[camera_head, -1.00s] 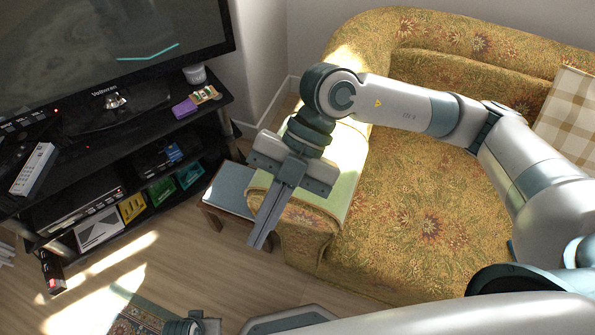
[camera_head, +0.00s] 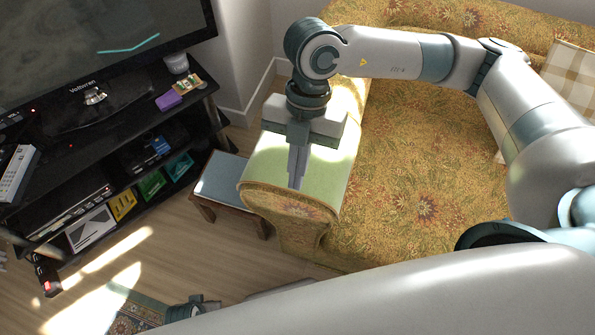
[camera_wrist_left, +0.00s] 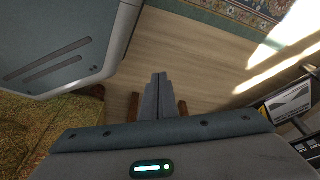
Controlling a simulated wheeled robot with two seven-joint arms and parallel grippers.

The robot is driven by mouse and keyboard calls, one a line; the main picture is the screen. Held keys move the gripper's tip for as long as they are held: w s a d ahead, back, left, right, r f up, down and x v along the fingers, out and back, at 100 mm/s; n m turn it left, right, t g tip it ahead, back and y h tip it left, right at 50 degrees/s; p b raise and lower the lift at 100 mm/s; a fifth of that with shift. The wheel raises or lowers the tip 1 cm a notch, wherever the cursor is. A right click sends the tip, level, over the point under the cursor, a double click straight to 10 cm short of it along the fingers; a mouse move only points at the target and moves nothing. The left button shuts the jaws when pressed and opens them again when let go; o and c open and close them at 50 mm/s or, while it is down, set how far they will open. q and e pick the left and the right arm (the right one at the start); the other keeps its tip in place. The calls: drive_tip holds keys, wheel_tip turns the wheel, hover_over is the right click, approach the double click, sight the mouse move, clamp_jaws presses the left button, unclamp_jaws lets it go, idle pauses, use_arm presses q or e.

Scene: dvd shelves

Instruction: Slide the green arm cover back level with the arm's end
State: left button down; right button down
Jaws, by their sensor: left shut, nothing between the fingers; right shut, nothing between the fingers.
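The green arm cover (camera_head: 325,172) is a pale green cloth on top of the sofa's left arm, partly sunlit. Its front edge lies close to the arm's rounded, flower-patterned end (camera_head: 292,207); I cannot tell whether the two are exactly level. My right gripper (camera_head: 296,186) is shut and empty, pointing down over the front part of the cover. Its wrist hides part of the cover behind it. I cannot tell whether the fingertips touch the cloth. My left gripper (camera_wrist_left: 160,80) shows in the left wrist view, shut and empty, with floor beyond it.
A small side table (camera_head: 222,181) stands just left of the sofa arm. The black TV stand (camera_head: 100,160) with cases and devices is farther left. A plaid cushion (camera_head: 570,80) rests on the sofa's right. A patterned rug (camera_head: 137,316) lies at the bottom; the floor between is clear.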

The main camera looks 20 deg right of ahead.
sight(299, 195)
wheel_tip(299, 195, down, 8)
drive_tip(key=shift+f+p, duration=0.15)
drive_tip(key=shift+p, duration=0.35)
use_arm(q)
drive_tip(key=shift+s+a+f, duration=0.1)
drive_tip(key=shift+s+f, duration=0.2)
drive_tip(key=shift+f, duration=0.45)
drive_tip(key=shift+s+a+f, duration=0.1)
drive_tip(key=shift+s+f, duration=0.15)
drive_tip(key=shift+f, duration=0.45)
use_arm(e)
drive_tip(key=shift+w+d, duration=0.3)
drive_tip(key=shift+w, duration=0.15)
